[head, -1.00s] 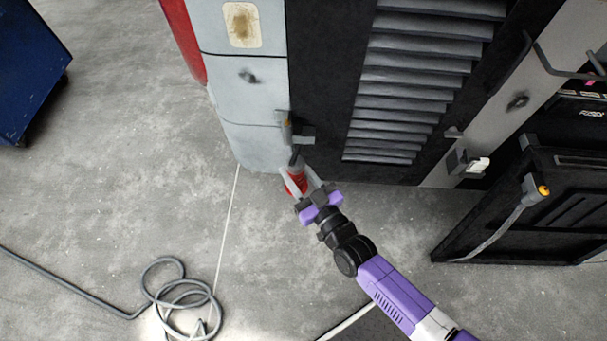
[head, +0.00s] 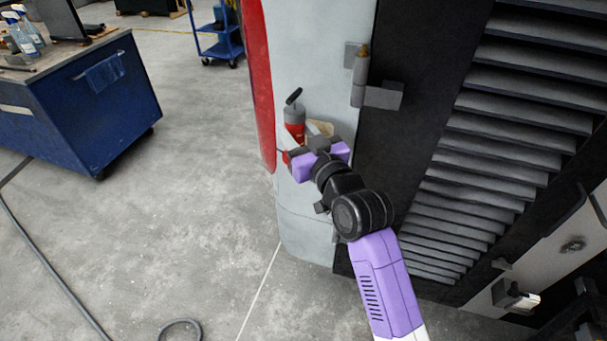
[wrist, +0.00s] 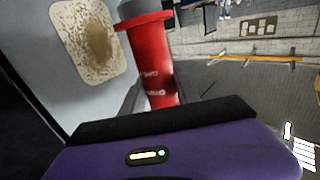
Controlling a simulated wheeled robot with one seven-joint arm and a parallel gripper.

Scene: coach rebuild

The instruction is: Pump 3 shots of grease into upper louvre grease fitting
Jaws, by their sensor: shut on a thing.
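A red grease gun (head: 294,116) with a grey top and a black lever is held upright in my gripper (head: 296,152), beside the pale body panel. In the wrist view its red barrel (wrist: 150,60) stands just beyond the gripper's dark edge; its top is cut off. A grey hinge-like bracket with a brass-coloured tip (head: 358,82), which looks like the upper grease fitting, sits on the panel edge, above and right of the gun. They are apart. The slatted louvre (head: 520,130) is right of it. My wrist hides part of the panel below.
A tan patch with a brown stain (wrist: 92,40) is on the panel close to the gun. A blue workbench (head: 100,110) stands left, with a blue cart (head: 218,35) behind. A hose (head: 60,270) lies on the floor. Open floor lies between bench and panel.

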